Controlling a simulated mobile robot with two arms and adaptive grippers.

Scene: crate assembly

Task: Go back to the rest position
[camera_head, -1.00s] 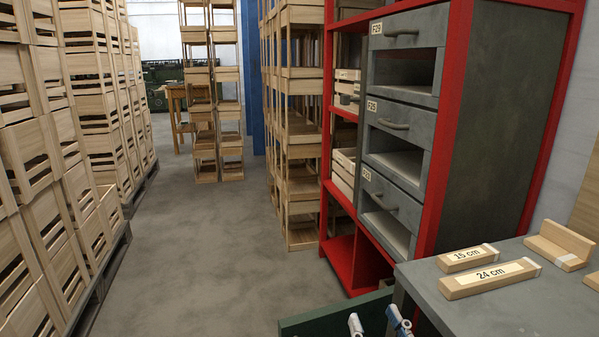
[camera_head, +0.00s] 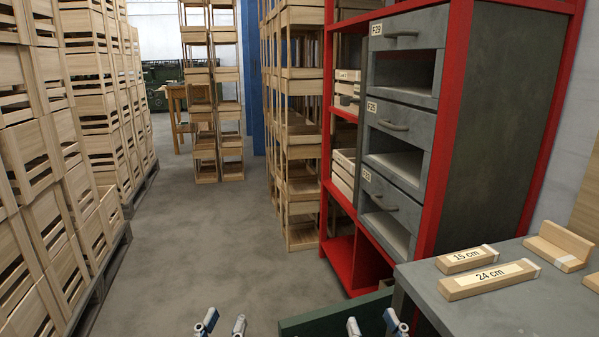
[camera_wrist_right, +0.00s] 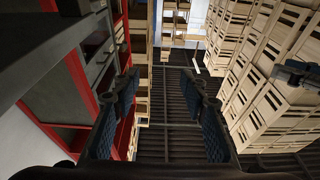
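My left gripper (camera_head: 222,325) shows at the bottom edge of the head view, left of the green panel, its two fingertips apart with nothing between them. My right gripper (camera_head: 374,327) is at the bottom edge in front of the green panel, beside the grey table. The right wrist view shows the right gripper (camera_wrist_right: 168,110) with its dark padded fingers spread wide and empty. The rest of both arms is hidden below the head view.
A grey table (camera_head: 505,312) holds wooden pieces labelled 15 cm (camera_head: 467,259) and 24 cm (camera_head: 489,279). A green panel (camera_head: 335,318) is low at the front. A red shelf with grey drawers (camera_head: 408,130) stands right; crate stacks (camera_head: 30,170) line the left. The aisle floor (camera_head: 205,240) is clear.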

